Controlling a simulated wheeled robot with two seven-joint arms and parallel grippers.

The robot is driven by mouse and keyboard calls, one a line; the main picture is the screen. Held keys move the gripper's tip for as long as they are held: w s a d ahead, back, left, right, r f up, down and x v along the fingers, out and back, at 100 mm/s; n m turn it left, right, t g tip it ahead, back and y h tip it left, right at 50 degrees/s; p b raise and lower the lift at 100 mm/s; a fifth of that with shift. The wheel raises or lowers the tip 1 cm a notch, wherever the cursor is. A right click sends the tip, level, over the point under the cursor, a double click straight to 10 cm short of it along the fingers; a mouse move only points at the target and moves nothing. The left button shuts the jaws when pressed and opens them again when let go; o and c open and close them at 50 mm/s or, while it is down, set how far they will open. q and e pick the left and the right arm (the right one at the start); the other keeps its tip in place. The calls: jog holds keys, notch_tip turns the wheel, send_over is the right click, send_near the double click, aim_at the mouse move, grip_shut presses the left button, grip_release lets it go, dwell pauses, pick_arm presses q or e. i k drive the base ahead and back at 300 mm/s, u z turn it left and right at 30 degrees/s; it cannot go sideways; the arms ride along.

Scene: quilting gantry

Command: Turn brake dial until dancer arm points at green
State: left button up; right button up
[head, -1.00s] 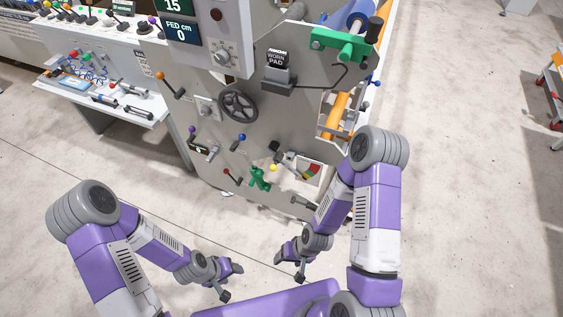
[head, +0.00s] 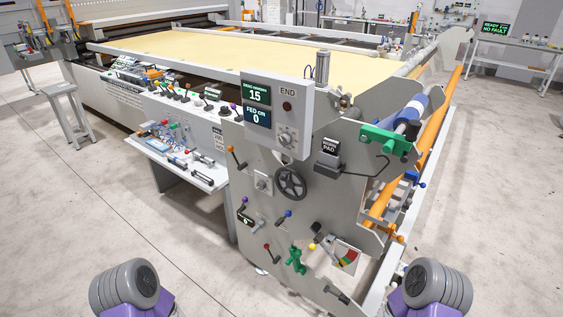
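A coloured gauge (head: 346,257) with red, green and pale parts sits low on the grey end plate of the machine. A dark grey arm (head: 324,240) lies at the gauge's left edge; which colour it points at is too small to tell. A small square plate with a round knob (head: 263,183) is left of the black handwheel (head: 291,183). I cannot tell for certain which of these is the brake dial. Both my grippers are out of view; only arm parts show at the bottom edge.
A control box (head: 277,115) with displays reading 15 and 0 and another knob stands above the plate. Green clamps (head: 296,260), levers and a hook project from the plate. A tool shelf (head: 175,165) juts out left. The floor in front is clear.

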aim_at(285, 139)
jog(key=z, duration=0.05)
jog(key=k, duration=0.65)
jog(key=u, duration=0.95)
jog(key=i, duration=1.3)
jog(key=z, duration=0.85)
